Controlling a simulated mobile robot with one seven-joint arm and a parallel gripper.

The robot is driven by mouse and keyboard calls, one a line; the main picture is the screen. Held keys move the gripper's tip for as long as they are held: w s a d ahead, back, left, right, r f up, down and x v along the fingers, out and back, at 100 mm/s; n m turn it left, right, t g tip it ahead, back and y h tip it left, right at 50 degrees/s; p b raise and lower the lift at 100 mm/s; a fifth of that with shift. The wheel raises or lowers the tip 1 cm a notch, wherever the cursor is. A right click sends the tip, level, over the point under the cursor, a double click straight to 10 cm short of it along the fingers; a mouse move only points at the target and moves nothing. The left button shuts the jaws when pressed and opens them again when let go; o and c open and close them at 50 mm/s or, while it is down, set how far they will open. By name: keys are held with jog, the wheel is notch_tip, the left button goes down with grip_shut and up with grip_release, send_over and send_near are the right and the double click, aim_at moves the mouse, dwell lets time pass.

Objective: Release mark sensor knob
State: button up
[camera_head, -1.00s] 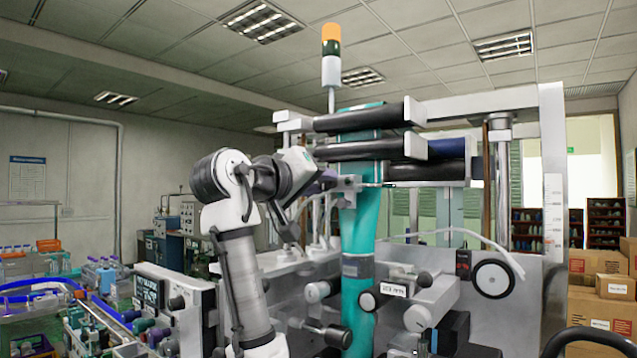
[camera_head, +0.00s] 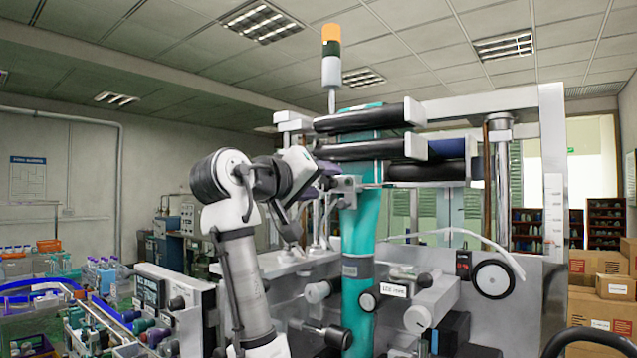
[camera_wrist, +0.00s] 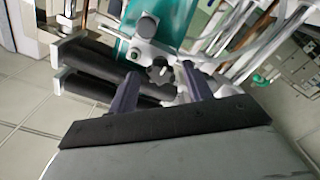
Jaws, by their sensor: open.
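The mark sensor knob (camera_wrist: 160,74) is a small dark star-shaped knob in the wrist view. It sits on a light metal bracket (camera_wrist: 145,50) in front of the teal sleeve film (camera_wrist: 165,20). My gripper (camera_wrist: 161,69) is open, with one purple finger on each side of the knob in the picture. Gaps show between the knob and both fingers, and it is not gripped. In the head view the sensor bracket (camera_head: 346,184) stands beside the teal film, right of my gripper's purple fingers (camera_head: 328,169). The knob itself is too small to make out there.
Black rollers (camera_head: 370,118) lie above the sensor, close to my gripper. A signal tower (camera_head: 331,70) rises above them. The machine's grey panel (camera_head: 530,290) with knobs and a black wheel stands lower right. Bottles and a blue conveyor (camera_head: 35,285) lie at left.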

jog(key=b+v, duration=0.5)
jog(key=v, duration=0.9)
jog(key=shift+w, duration=0.1)
